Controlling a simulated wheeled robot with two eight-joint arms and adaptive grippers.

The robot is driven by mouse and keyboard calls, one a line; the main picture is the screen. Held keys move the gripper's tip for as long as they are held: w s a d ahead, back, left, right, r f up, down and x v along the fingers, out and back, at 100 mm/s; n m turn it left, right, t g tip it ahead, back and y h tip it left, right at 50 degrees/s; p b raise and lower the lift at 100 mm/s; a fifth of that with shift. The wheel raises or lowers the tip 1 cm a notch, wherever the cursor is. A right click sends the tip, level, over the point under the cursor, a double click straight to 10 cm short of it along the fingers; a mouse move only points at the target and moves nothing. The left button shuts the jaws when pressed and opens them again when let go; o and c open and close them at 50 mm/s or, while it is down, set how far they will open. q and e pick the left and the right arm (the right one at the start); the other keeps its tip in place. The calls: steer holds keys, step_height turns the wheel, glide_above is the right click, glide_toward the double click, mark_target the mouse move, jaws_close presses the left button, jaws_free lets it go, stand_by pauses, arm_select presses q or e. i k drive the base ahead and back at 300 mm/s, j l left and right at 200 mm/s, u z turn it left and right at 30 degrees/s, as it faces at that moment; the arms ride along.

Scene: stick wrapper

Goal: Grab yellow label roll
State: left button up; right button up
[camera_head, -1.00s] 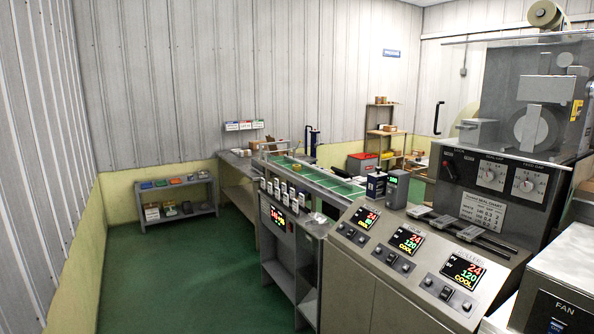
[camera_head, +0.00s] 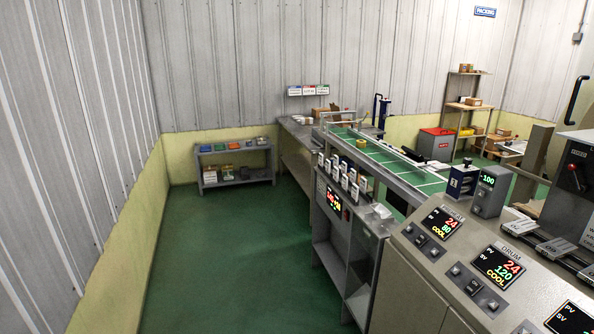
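Neither of my grippers is in view.
A machine console (camera_head: 470,262) with lit displays fills the lower right. A grey cabinet (camera_head: 345,240) with switches stands beside it. A grey bench (camera_head: 296,135) runs along behind. The green floor (camera_head: 235,235) at left centre is clear, bordered by the left wall (camera_head: 75,130).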

mark_target(360, 143)
steer(key=i+j+u, duration=0.15)
steer(key=i+u, duration=0.15)
steer(key=i, duration=0.5)
steer(key=i+u, duration=0.25)
steer(key=i, duration=3)
steer(key=i+z, duration=0.25)
steer(key=i, duration=0.15)
steer(key=i+j+z, duration=0.3)
steer(key=i, duration=0.15)
steer(key=i+j+z, duration=0.1)
steer(key=i+z, duration=0.15)
steer(key=i, duration=0.15)
steer(key=i+z, duration=0.2)
steer(key=z, duration=0.25)
steer(key=i+j+z, duration=0.15)
steer(key=z, duration=0.25)
steer(key=i+j+z, duration=0.15)
steer(key=z, duration=0.3)
steer(key=i+j+z, duration=0.15)
steer(key=z, duration=0.3)
steer(key=i+j+z, duration=0.1)
steer(key=j+z, duration=0.5)
steer(key=z, duration=0.25)
steer(key=i, duration=0.05)
